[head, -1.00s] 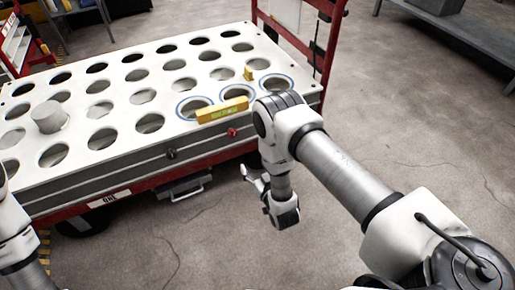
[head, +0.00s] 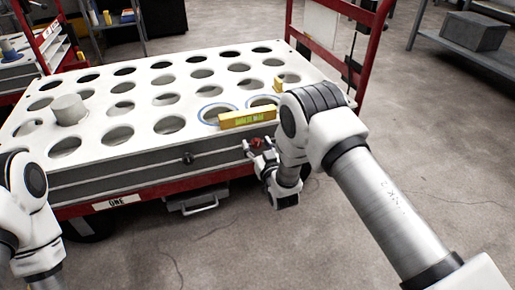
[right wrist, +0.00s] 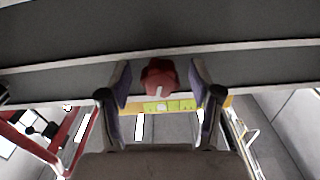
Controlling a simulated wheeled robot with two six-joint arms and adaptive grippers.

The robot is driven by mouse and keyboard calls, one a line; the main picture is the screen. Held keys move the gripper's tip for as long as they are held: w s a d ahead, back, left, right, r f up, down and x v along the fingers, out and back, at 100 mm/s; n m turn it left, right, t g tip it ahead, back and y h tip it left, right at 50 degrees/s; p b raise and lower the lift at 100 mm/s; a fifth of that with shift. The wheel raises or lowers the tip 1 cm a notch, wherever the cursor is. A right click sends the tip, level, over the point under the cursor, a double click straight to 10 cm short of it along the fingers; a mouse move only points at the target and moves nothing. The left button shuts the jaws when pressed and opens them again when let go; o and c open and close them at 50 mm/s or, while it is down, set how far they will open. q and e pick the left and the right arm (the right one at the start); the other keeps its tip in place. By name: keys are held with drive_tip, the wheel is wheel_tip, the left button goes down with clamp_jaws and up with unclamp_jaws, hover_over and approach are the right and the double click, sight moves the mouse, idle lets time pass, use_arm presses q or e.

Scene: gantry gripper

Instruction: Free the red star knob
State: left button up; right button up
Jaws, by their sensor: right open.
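The red star knob (head: 257,142) sits on the front side of the white table with round holes (head: 150,145), towards its right end. My right gripper (head: 262,153) is at that side, its fingers pointing at the knob. In the right wrist view the red knob (right wrist: 160,76) lies between the two open fingers, with a visible gap on each side. A black knob (head: 187,158) sits farther left on the same side. Of my left arm only links show at the left edge; its gripper is out of view.
A yellow spirit level (head: 248,119) lies on the tabletop just above the knob, and a small yellow block (head: 280,82) stands behind it. A grey cylinder (head: 68,109) stands at the left. A red upright frame (head: 372,50) rises at the right end.

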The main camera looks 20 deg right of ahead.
drive_tip(key=c, duration=1.1)
drive_tip(key=shift+r+n+p, duration=0.25)
drive_tip(key=shift+n+p, duration=0.5)
drive_tip(key=shift+n, duration=0.05)
drive_tip(key=shift+c, duration=0.2)
drive_tip(key=shift+f+n+p, duration=0.2)
drive_tip(key=shift+n+p, duration=0.1)
drive_tip(key=shift+n, duration=0.5)
drive_tip(key=o, duration=1.1)
drive_tip(key=shift+o, duration=0.2)
drive_tip(key=shift+s, duration=0.15)
